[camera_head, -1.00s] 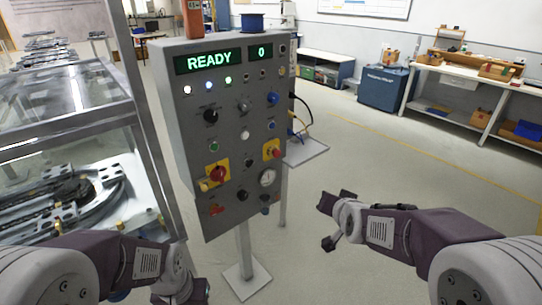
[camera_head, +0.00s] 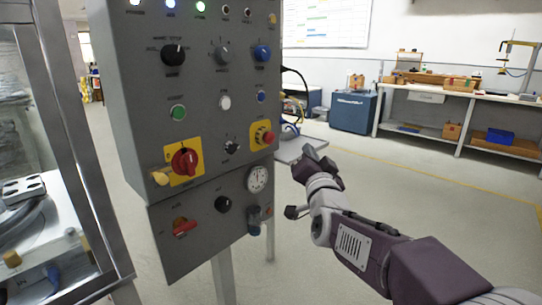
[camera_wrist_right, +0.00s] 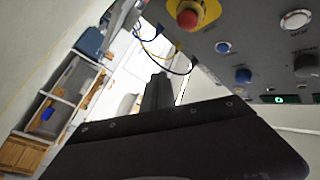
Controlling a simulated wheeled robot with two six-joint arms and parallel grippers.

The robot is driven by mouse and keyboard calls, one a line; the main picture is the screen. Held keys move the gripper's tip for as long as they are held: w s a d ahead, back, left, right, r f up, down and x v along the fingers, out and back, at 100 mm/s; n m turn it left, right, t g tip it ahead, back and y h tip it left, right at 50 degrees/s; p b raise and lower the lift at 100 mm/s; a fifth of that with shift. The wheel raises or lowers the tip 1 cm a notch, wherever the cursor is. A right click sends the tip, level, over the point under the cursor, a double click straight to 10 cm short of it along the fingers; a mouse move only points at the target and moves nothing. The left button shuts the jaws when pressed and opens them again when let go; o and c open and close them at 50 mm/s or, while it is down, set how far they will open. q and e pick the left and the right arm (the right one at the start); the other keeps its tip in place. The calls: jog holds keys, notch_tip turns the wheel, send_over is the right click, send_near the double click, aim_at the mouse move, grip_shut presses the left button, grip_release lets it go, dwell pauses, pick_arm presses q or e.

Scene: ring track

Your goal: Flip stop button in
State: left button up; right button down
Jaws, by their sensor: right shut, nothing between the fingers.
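The stop button (camera_head: 264,136) is a red mushroom head on a yellow plate, at the right side of the grey control panel (camera_head: 150,100). It also shows at the top of the right wrist view (camera_wrist_right: 190,13), where its collar looks yellow. My right gripper (camera_head: 308,164) is shut and empty, to the right of the panel and slightly below the button in the head view. It is apart from the button. In the right wrist view its dark fingers (camera_wrist_right: 156,94) point up, below and left of the button. My left gripper is out of view.
A red rotary switch (camera_head: 185,161) on another yellow plate sits left of the stop button. A gauge (camera_head: 257,179) and a black knob (camera_head: 231,146) are close by. Cables (camera_head: 298,110) and a small shelf (camera_head: 301,148) are beside the panel. Open floor lies right.

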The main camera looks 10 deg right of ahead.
aim_at(270, 138)
jog(key=shift+w+a, duration=0.1)
jog(key=w+a+p, duration=0.5)
jog(key=w, duration=0.2)
jog(key=shift+a, duration=0.15)
dwell(0.4)
dwell(1.8)
jog(key=shift+w+a, duration=0.25)
jog(key=shift+w, duration=0.05)
